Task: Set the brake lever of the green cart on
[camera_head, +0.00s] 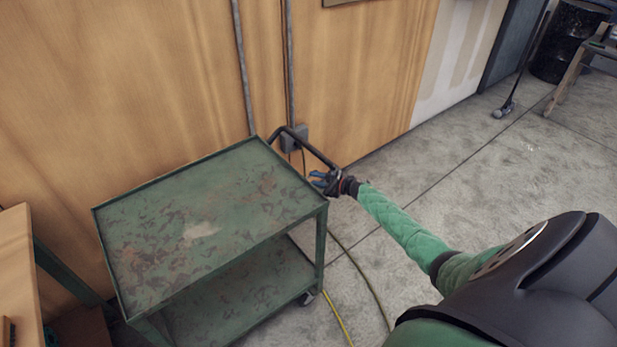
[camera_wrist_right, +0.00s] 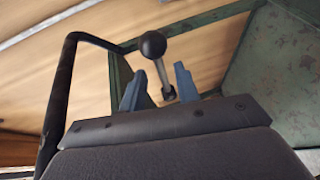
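The green cart (camera_head: 163,235) stands against the wooden wall, with worn, rust-marked shelves and a dark push handle (camera_head: 315,151) at its far right end. My right gripper (camera_head: 318,181) is beside that end, near the handle. In the right wrist view the brake lever (camera_wrist_right: 153,45) shows as a metal rod with a black ball knob. The blue fingers of my right gripper (camera_wrist_right: 159,75) are apart, one on each side of the rod, with the knob beyond the tips. Contact with the rod cannot be told. The lever is not clear in the head view. My left gripper is not in view.
The wooden wall (camera_head: 110,90) with conduits and an electrical box (camera_head: 294,138) is close behind the cart. A wooden bench (camera_head: 18,270) stands at the left. A yellow cable (camera_head: 338,318) lies on the floor. Open concrete floor (camera_head: 450,165) lies to the right.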

